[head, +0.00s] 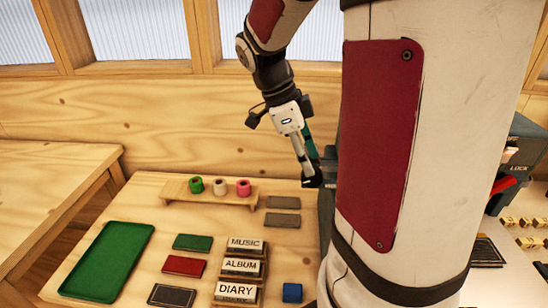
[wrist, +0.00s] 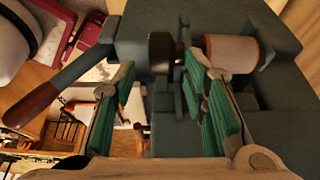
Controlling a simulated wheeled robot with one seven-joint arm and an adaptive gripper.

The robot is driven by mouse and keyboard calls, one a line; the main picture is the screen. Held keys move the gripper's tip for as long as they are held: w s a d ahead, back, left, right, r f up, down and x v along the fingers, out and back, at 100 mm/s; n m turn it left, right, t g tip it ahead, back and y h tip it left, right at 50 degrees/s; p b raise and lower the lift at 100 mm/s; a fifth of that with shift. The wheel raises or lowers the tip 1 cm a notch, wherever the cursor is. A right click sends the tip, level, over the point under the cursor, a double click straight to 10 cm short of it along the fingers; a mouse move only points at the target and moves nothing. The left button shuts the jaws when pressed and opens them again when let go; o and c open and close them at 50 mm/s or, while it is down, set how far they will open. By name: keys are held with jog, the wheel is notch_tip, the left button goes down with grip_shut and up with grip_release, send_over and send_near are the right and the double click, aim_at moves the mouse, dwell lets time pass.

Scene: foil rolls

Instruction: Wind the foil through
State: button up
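In the wrist view a blue-grey machine (wrist: 270,110) fills the right and top. A cream roll with an orange edge (wrist: 232,52) sits on it at upper right. A dark round knob (wrist: 161,52) is left of the roll. A crank-like arm with a brown handle (wrist: 30,105) reaches to the left. My gripper (wrist: 157,72) is open, with its green-padded fingers apart. The knob shows just beyond and between the fingertips; I cannot tell whether they touch it. In the head view my gripper (head: 312,180) is by the machine, mostly hidden behind my arm. No loose foil strip is discernible.
Green (head: 195,185), cream (head: 220,187) and pink (head: 243,187) rolls stand on a wooden rack (head: 180,198). A green tray (head: 108,262), coloured blocks and labelled MUSIC, ALBUM and DIARY pieces (head: 242,265) lie on the table. A machine part marked LOCK (head: 527,140) with a red lever is at right.

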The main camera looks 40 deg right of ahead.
aim_at(311, 186)
jog(key=shift+x, duration=2.3)
grip_shut()
